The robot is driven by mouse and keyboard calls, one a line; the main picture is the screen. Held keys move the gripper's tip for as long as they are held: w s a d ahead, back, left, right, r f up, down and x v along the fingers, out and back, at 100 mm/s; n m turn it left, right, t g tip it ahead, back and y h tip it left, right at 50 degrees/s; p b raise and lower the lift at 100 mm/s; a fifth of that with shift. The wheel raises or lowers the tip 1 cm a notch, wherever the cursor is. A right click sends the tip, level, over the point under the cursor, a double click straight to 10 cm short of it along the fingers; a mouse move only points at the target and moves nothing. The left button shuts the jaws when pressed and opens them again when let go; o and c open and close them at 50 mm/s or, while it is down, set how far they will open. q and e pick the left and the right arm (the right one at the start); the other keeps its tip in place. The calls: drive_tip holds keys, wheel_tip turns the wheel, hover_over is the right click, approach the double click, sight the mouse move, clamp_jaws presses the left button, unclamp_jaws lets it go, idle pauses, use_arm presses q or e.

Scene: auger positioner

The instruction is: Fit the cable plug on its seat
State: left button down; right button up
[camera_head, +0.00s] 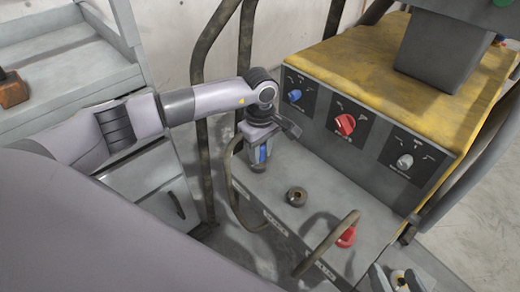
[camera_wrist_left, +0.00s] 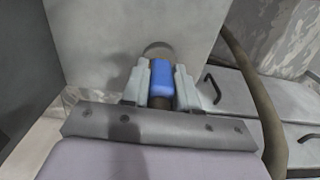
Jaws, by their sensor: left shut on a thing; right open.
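My left gripper (camera_head: 261,152) is shut on a blue plug (camera_head: 263,153), held upright above the left part of the machine's grey deck. In the left wrist view the blue plug (camera_wrist_left: 162,78) sits between the two grey fingers (camera_wrist_left: 161,86), with a round dark outline (camera_wrist_left: 157,46) on the grey surface just beyond it. The plug's lower end is close to the deck; I cannot tell whether it touches. A round metal ring with a dark centre (camera_head: 296,196) stands on the deck, right of the plug. My right gripper (camera_head: 397,281) is open at the bottom right, partly cut off.
A panel with blue (camera_head: 295,96), red (camera_head: 345,124) and grey (camera_head: 405,161) knobs rises behind the deck under a yellow cover (camera_head: 370,70). Curved handle-like tubes (camera_head: 328,246) stand at the deck's front edge near a red part (camera_head: 346,237). A grey cart (camera_head: 60,75) stands left.

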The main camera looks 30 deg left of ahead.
use_arm(q)
drive_tip(key=shift+f+b, duration=0.4)
drive_tip(key=shift+f, duration=0.15)
use_arm(e)
drive_tip(key=shift+f, duration=0.45)
use_arm(q)
drive_tip(key=c, duration=0.8)
unclamp_jaws()
use_arm(e)
drive_tip(key=shift+w+a+r, duration=0.1)
drive_tip(key=shift+a+r, duration=0.2)
drive_tip(key=shift+r, duration=0.05)
use_arm(q)
drive_tip(key=shift+r, duration=0.25)
use_arm(e)
drive_tip(key=shift+w+a+r+y, duration=0.15)
drive_tip(key=shift+a+r+y, duration=0.5)
drive_tip(key=shift+r, duration=0.15)
use_arm(q)
wheel_tip(320, 180, up, 7)
drive_tip(key=shift+f+p, duration=0.15)
drive_tip(key=shift+p, duration=1)
use_arm(e)
drive_tip(key=shift+s+d+h, duration=0.25)
drive_tip(key=shift+d+h, duration=0.4)
drive_tip(key=shift+d, duration=0.25)
